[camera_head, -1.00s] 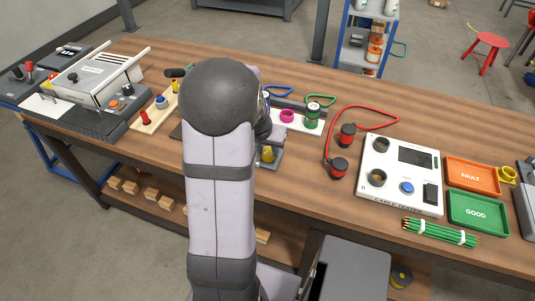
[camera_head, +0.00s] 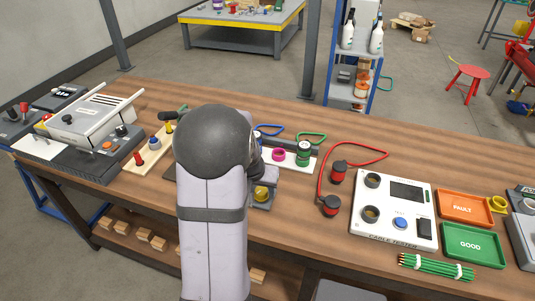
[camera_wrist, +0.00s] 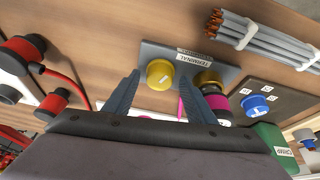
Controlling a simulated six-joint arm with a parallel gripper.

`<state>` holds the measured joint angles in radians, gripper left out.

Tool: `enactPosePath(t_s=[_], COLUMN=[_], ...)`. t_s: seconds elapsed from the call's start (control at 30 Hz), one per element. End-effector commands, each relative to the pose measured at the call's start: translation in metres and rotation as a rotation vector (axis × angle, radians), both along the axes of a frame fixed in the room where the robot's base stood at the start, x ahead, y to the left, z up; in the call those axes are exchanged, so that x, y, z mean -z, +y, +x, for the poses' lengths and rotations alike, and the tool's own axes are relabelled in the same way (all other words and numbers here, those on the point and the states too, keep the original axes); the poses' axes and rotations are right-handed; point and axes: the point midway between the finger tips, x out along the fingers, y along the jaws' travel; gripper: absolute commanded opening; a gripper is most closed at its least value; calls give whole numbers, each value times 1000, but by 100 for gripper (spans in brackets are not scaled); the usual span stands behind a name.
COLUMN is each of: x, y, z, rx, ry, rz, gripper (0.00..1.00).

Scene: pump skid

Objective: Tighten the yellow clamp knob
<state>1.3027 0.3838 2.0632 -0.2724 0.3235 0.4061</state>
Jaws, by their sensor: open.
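The yellow clamp knob (camera_wrist: 160,74) sits on a grey plate (camera_wrist: 180,58) labelled TERMINAL in the wrist view. My gripper (camera_wrist: 159,78) is open, with one finger on each side of the knob; I cannot tell whether either finger touches it. A second, brass-coloured round part (camera_wrist: 208,79) is on the same plate, partly behind the right finger. In the head view the yellow knob (camera_head: 261,193) shows just right of my arm, on its grey base (camera_head: 263,206).
Red-and-black connectors with a red cable (camera_head: 338,172) lie right of the knob, beside a white cable tester (camera_head: 394,208). A bundle of grey cables (camera_wrist: 262,38) and a blue knob (camera_wrist: 255,105) show in the wrist view. Orange and green trays (camera_head: 474,245) stand at the right.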

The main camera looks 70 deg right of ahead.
Motion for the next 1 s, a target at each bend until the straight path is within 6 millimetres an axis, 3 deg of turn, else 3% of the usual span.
enactPosePath(t_s=[0.4,0.87,1.0], x=[-6,-70,-62], y=[1,28,43], z=[-2,-5,-11], rx=[-105,-102,-226], ry=[1,0,68], rz=[-1,-9,59], gripper=[51,51,51])
